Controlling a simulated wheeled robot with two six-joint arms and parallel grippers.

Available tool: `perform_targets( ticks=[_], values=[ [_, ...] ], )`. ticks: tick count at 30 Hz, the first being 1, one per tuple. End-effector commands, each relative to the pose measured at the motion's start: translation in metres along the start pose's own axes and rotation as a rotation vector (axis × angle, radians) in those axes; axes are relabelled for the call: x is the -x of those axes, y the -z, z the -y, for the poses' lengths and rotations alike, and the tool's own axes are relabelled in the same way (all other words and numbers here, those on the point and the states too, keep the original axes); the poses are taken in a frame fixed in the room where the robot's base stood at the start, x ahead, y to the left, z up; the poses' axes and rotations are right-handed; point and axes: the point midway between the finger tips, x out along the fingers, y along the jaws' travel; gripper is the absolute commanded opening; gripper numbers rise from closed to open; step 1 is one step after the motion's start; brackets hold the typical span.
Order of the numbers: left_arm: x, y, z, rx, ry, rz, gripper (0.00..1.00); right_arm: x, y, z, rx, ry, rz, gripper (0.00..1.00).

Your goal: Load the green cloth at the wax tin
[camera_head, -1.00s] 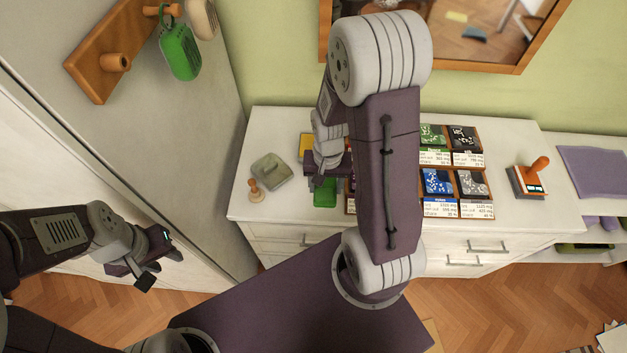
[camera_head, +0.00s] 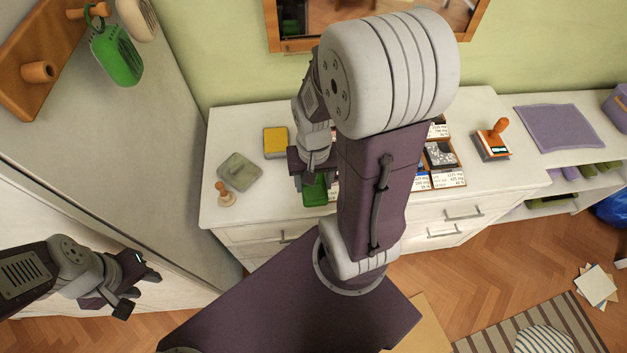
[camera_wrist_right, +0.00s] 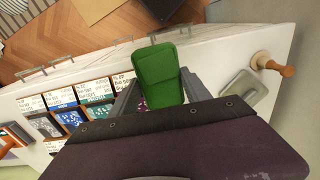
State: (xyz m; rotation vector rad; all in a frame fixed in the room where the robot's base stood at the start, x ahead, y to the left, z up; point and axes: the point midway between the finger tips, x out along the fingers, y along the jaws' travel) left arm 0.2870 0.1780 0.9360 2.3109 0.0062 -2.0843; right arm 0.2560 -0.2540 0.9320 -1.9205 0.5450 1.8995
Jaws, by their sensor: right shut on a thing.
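My right gripper (camera_wrist_right: 157,90) is shut on the green cloth (camera_wrist_right: 158,72), a flat rounded pad that sticks out past the fingers. My left gripper (camera_head: 138,288) is open and empty at lower left, away from the dresser.
Labelled trays (camera_head: 440,157) are partly hidden by my right arm.

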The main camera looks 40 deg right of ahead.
Motion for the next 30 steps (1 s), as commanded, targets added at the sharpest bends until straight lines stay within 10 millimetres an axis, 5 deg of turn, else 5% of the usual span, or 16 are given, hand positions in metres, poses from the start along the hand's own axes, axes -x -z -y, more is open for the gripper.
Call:
perform_targets(
  ticks=[2,8,18,24,30],
  values=[
    [0.000,0.000,0.000,0.000,0.000,0.000,0.36,0.001,0.004,0.001,-0.025,-0.002,-0.027,0.23],
    [0.001,0.000,0.000,0.000,0.000,0.000,0.36,0.021,0.065,0.009,-0.073,-0.002,-0.085,0.23],
    [0.032,0.003,-0.001,0.000,0.000,0.000,0.36,0.062,0.216,0.047,-0.085,-0.009,-0.151,0.23],
    [0.054,0.006,-0.001,0.000,0.000,0.000,0.36,0.056,0.274,0.073,-0.053,-0.008,-0.189,0.23],
    [0.075,0.008,-0.002,0.000,0.000,0.000,0.36,0.022,0.287,0.091,-0.008,-0.004,-0.233,0.23]
  ],
)
